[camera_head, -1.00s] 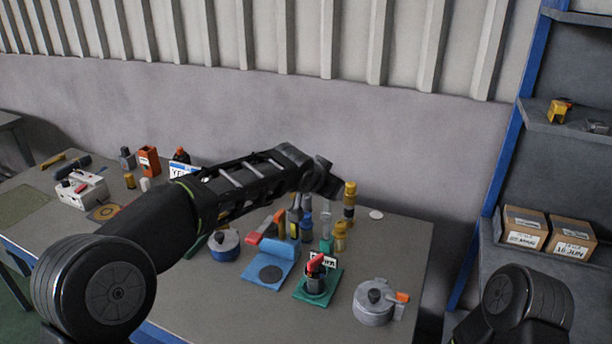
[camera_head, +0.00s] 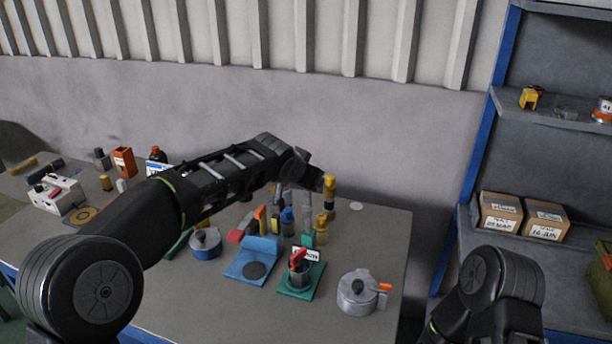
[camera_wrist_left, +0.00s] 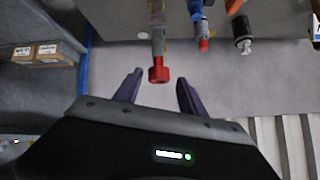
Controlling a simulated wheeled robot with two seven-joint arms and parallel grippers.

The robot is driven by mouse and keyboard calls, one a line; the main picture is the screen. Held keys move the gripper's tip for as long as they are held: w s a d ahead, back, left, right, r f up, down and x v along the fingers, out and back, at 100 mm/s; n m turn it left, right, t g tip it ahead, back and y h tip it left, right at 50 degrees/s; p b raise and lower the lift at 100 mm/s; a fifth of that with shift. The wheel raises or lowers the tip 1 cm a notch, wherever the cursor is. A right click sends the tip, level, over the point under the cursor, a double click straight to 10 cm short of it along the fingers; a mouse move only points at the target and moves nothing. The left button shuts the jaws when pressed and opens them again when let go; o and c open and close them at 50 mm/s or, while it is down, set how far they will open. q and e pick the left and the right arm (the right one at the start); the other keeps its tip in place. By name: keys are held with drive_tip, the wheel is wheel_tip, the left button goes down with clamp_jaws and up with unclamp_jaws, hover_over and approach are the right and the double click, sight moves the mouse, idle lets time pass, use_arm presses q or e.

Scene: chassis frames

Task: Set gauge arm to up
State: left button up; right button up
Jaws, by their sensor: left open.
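No part is plainly marked as the gauge arm. On the bench in the head view, a teal base (camera_head: 297,287) carries a dark body with a red lever (camera_head: 298,258), slanting up, and a small white label, too blurred to read. To its right, a grey round fixture (camera_head: 357,293) has an orange lever (camera_head: 384,287) pointing right. My left gripper (camera_head: 312,178) is over the back of the bench, near upright grey posts (camera_head: 307,212). In the left wrist view my left gripper (camera_wrist_left: 158,88) is open, with a red-ended grey rod (camera_wrist_left: 158,72) between its fingers. Contact cannot be told.
A yellow-topped post (camera_head: 329,190) stands just right of my left gripper. A blue plate (camera_head: 252,262) and a blue-sided pot (camera_head: 206,244) are to the left. A blue-framed shelf with cartons (camera_head: 500,213) stands at right. The bench's front is clear.

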use_arm(q)
drive_tip(key=shift+s, duration=0.1)
drive_tip(key=shift+s+a+r, duration=0.1)
drive_tip(key=shift+s+r, duration=0.05)
drive_tip(key=b+v, duration=0.2)
drive_tip(key=v, duration=0.5)
drive_tip(key=shift+b, duration=0.35)
drive_tip(key=shift+a, duration=0.1)
